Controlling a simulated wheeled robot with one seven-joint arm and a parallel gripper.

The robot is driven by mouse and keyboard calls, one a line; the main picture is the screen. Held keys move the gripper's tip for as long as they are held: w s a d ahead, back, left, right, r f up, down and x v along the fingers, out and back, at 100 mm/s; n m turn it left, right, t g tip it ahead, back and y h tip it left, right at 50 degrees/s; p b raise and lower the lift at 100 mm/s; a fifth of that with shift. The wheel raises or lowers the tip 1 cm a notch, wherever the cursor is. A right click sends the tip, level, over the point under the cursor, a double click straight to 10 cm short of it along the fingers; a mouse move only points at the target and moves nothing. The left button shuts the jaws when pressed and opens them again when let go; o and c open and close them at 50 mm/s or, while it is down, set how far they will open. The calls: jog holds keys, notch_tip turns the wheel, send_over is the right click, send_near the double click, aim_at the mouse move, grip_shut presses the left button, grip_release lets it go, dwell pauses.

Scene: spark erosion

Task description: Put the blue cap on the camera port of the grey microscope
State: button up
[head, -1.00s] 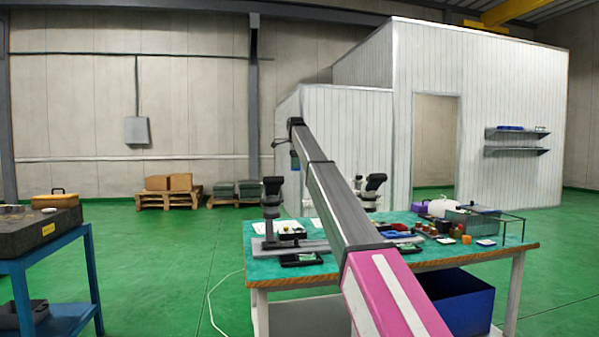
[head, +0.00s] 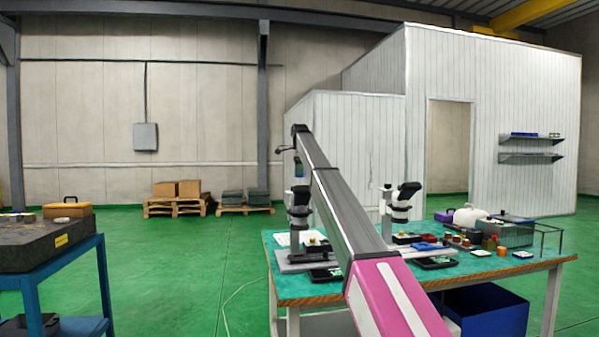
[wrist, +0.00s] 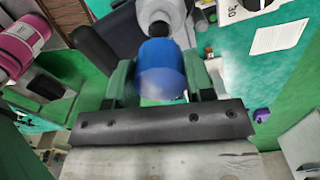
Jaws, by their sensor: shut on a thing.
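The blue cap (wrist: 162,70) is held between the green fingers of my gripper (wrist: 160,85) in the wrist view. A pale round tube (wrist: 160,14) lies just beyond the cap; I cannot tell whether they touch. In the head view my gripper (head: 299,167) hangs from the arm's far end, in line with the top of the left microscope (head: 299,212), which looks dark grey. I cannot make out the camera port for certain.
The teal worktable (head: 465,268) carries several small parts, a wire frame (head: 545,240) and a white container (head: 469,217) at its right. A blue bin (head: 490,312) sits below. A blue cart (head: 60,262) stands at left, with open green floor between.

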jog(key=shift+f, duration=2.3)
jog(key=shift+f, duration=1.2)
dwell(0.8)
jog(key=o, duration=1.4)
jog(key=shift+r, duration=3.55)
